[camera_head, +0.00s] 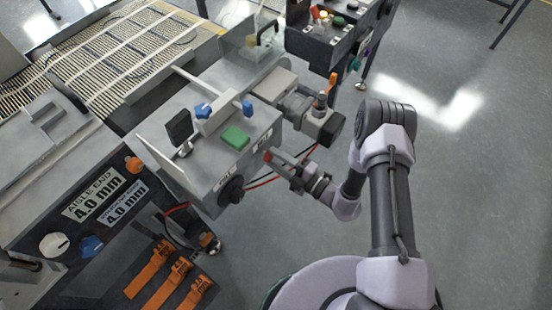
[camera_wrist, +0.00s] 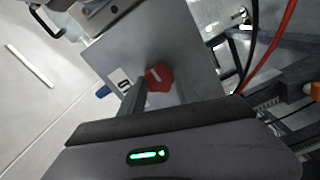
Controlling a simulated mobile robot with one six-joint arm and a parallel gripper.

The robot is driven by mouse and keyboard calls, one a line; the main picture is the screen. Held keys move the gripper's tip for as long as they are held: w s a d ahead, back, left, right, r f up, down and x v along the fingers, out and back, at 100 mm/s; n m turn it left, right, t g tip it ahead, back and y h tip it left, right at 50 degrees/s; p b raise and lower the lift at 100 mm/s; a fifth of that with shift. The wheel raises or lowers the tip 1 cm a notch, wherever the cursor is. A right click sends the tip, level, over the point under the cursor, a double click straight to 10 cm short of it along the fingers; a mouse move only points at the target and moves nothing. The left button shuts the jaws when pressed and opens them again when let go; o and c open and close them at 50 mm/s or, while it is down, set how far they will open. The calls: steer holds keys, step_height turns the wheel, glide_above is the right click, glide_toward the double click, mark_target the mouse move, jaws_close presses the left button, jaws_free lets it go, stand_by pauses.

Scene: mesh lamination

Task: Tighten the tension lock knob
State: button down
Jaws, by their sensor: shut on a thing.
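A red knob (camera_wrist: 160,78) with a white mark sits on the side face of the grey metal unit (camera_wrist: 178,38), beside a small white label. It looks like the tension lock knob, but no readable name shows. In the head view the red knob (camera_head: 267,156) is a small red spot at my gripper's tip. My gripper (camera_head: 274,161) reaches in from the right to the unit's side. In the wrist view the fingers of my gripper (camera_wrist: 158,88) stand on either side of the red knob, shut on it. The knob's lower part is hidden.
Red and black cables (camera_head: 262,182) run just below my gripper. A motor block (camera_head: 316,118) stands close behind. The floor to the right is clear.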

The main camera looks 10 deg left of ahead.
steer(key=c, duration=0.9)
jaws_free()
steer(key=p+v, duration=0.3)
steer(key=v, duration=1.4)
steer(key=shift+s+d+p, duration=0.15)
steer(key=shift+d+p, duration=0.05)
steer(key=shift+p, duration=0.2)
